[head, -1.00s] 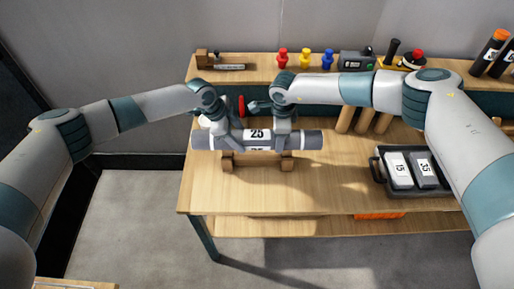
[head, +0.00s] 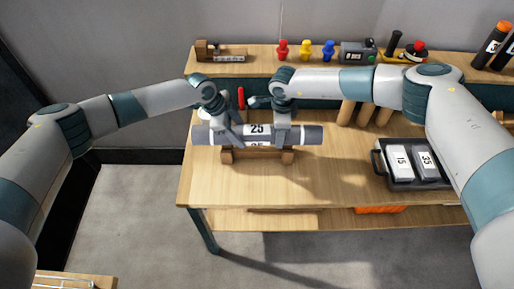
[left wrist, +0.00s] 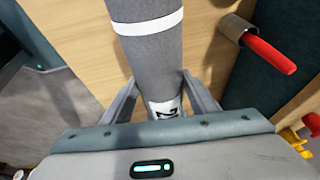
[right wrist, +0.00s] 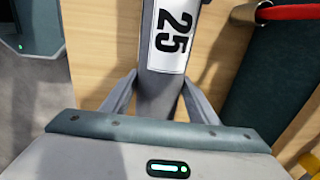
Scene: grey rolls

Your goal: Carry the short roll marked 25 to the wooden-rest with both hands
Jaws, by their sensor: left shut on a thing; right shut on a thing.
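The short grey roll marked 25 (head: 311,135) lies level across the wooden rest (head: 288,156) on the bench, its ends reaching past the rest on both sides. Whether it touches the rest or hangs just above it I cannot tell. My left gripper (head: 231,135) is shut on the roll left of the label. My right gripper (head: 283,135) is shut on it right of the label. The roll (left wrist: 150,55) runs between the fingers in the left wrist view, with a white band. The roll's 25 label (right wrist: 172,42) shows in the right wrist view.
A black tray (head: 379,166) with grey pieces marked 15 and 35 stands to the right. A red-handled object (head: 241,97) is behind the roll. Coloured pegs (head: 305,50) and other items line the back shelf. The bench front is clear.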

